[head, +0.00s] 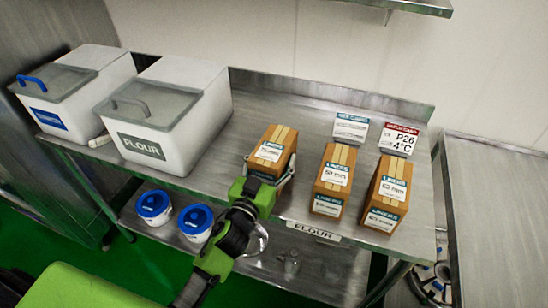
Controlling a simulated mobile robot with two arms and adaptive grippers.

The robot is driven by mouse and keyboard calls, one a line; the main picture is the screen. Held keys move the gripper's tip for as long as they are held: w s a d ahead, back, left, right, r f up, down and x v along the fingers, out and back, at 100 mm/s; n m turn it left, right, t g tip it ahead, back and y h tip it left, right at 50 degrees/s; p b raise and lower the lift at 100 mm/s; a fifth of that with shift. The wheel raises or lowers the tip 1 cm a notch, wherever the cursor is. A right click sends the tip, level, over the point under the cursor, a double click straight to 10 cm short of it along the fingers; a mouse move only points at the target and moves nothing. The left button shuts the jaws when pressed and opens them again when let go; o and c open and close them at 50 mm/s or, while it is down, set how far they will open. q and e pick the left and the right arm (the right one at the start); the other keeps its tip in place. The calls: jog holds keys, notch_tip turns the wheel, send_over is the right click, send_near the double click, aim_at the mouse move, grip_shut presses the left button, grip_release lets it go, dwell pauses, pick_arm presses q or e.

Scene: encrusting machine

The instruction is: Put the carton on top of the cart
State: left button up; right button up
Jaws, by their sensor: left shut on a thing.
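Three brown cartons with white and green labels show on the steel table in the head view. My left gripper (268,184) is shut on the left carton (282,137), with its fingers at the near end and side. This carton is upright at the front part of the table; I cannot tell whether its base touches the steel. The middle carton (335,177) and the right carton (386,190) stand to its right, apart from it. I cannot identify a cart with certainty. My right gripper is not in view.
The steel table (215,165) holds a white FLOUR bin (180,155) and another lidded bin (75,115) at left. Two blue-lidded tubs (195,219) sit on the shelf below. Sign cards stand behind the cartons. Another steel surface (500,210) at right looks clear.

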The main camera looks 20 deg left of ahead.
pick_arm(q)
jog(key=shift+f, duration=0.1)
jog(key=o, duration=1.4)
jog(key=shift+f, duration=0.1)
jog(key=shift+o, duration=0.2)
